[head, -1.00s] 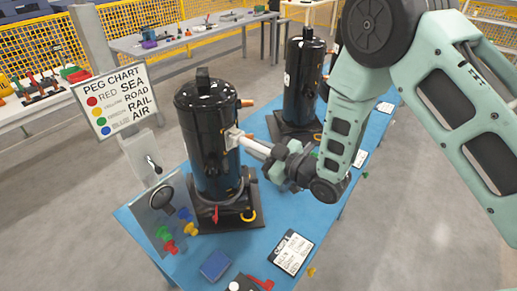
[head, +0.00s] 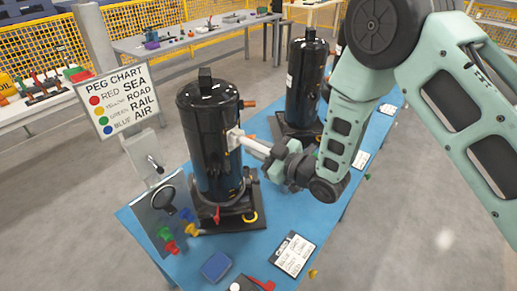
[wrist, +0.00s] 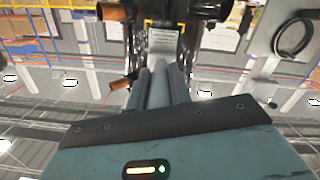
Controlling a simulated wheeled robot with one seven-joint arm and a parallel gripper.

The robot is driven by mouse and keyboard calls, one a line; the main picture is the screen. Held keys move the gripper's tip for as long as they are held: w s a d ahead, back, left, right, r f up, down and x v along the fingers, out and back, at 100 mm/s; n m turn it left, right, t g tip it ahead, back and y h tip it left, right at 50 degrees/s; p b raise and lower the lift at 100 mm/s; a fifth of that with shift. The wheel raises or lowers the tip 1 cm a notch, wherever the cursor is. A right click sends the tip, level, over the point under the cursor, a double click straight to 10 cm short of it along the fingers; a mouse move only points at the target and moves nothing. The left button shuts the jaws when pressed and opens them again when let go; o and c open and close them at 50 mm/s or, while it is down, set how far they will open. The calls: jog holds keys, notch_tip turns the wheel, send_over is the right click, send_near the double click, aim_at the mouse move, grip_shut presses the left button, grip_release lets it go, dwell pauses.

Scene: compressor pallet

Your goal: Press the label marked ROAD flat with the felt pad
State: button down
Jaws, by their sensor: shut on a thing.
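My gripper (head: 279,158) is shut on a pale bar-shaped tool (head: 255,147), which I take to be the felt pad's holder. Its far end meets the front black compressor (head: 212,135) at a white label (head: 233,138) on its right side, or is very close to it. I cannot tell whether the pad touches. In the wrist view, grey cylindrical shapes (wrist: 160,88) reach toward a pale label-like patch (wrist: 163,42) on the dark compressor. The pad face is hidden, and I cannot read ROAD on the label.
A peg chart (head: 119,98) stands at the left, with yellow beside ROAD. Coloured pegs (head: 171,247), a mirror-like plate with a round disc (head: 163,200), a blue block (head: 216,266) and a clipboard (head: 293,254) are on the blue table (head: 250,254). A second compressor (head: 302,85) stands behind.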

aim_at(268, 154)
jog(key=shift+b+v, duration=0.5)
jog(key=shift+v, duration=1.2)
jog(key=shift+d+f, duration=0.1)
jog(key=w+d+m+t+h, duration=0.2)
jog(key=d+m+h, duration=0.1)
jog(key=d, duration=0.7)
jog(key=w+d+m+t+h+b, duration=0.1)
jog(key=w+d+m+t+h, duration=0.1)
jog(key=d+h, duration=0.4)
jog(key=w+d+m+t+h+b, duration=0.1)
jog(key=w+d+m+h, duration=0.3)
jog(key=d, duration=0.9)
jog(key=shift+d+r+m+t, duration=0.4)
jog(key=shift+r+m+t, duration=0.1)
jog(key=shift+m+t, duration=0.15)
